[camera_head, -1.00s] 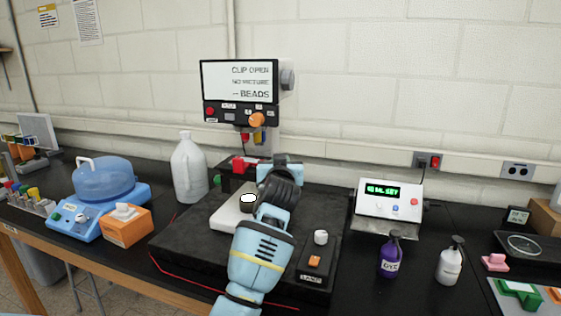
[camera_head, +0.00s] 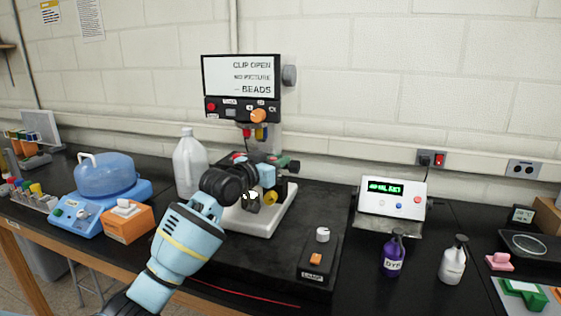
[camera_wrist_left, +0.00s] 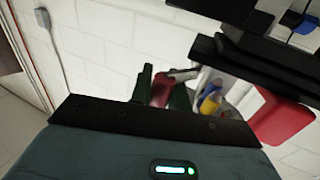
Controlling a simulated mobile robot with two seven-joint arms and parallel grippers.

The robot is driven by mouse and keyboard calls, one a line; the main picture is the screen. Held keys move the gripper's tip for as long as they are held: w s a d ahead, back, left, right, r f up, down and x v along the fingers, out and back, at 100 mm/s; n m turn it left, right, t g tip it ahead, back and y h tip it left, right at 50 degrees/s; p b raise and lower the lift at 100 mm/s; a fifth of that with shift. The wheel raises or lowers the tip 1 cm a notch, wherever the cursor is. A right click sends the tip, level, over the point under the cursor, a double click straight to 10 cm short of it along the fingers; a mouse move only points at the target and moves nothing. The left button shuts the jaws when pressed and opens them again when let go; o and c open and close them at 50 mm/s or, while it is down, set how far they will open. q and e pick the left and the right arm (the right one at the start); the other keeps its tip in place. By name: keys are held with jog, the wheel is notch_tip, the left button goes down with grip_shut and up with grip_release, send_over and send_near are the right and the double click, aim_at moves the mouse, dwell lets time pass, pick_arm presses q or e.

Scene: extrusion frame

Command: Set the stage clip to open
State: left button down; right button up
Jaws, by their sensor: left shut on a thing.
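A microscope stands on the dark bench, with its pale base (camera_head: 268,222) and its screen (camera_head: 237,77) above. The screen reads "CLIP OPEN", "NO PICTURE" and "BEADS". My left gripper (camera_head: 268,180) is at stage height in front of the microscope. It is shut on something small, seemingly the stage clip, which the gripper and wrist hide. A yellow knob (camera_head: 271,197) shows just below the gripper. My right gripper is not in view.
A control box (camera_head: 315,257) lies right of the base. A display unit (camera_head: 391,200), purple bottle (camera_head: 391,258) and white bottle (camera_head: 453,265) are further right.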

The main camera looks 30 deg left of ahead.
pick_arm(q)
jog(key=shift+s+a+f+m+h, duration=0.15)
jog(key=shift+m+h, duration=0.35)
jog(key=shift+h, duration=0.3)
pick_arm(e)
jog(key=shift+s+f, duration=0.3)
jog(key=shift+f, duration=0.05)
pick_arm(q)
jog(key=shift+m+g+h+b, duration=0.3)
jog(key=shift+h+b, duration=0.05)
jog(key=shift+h, duration=0.15)
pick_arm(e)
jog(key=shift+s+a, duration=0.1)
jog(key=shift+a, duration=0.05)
pick_arm(q)
jog(key=c, duration=1.3)
grip_release()
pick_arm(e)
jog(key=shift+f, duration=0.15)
pick_arm(q)
jog(key=shift+v, duration=3.95)
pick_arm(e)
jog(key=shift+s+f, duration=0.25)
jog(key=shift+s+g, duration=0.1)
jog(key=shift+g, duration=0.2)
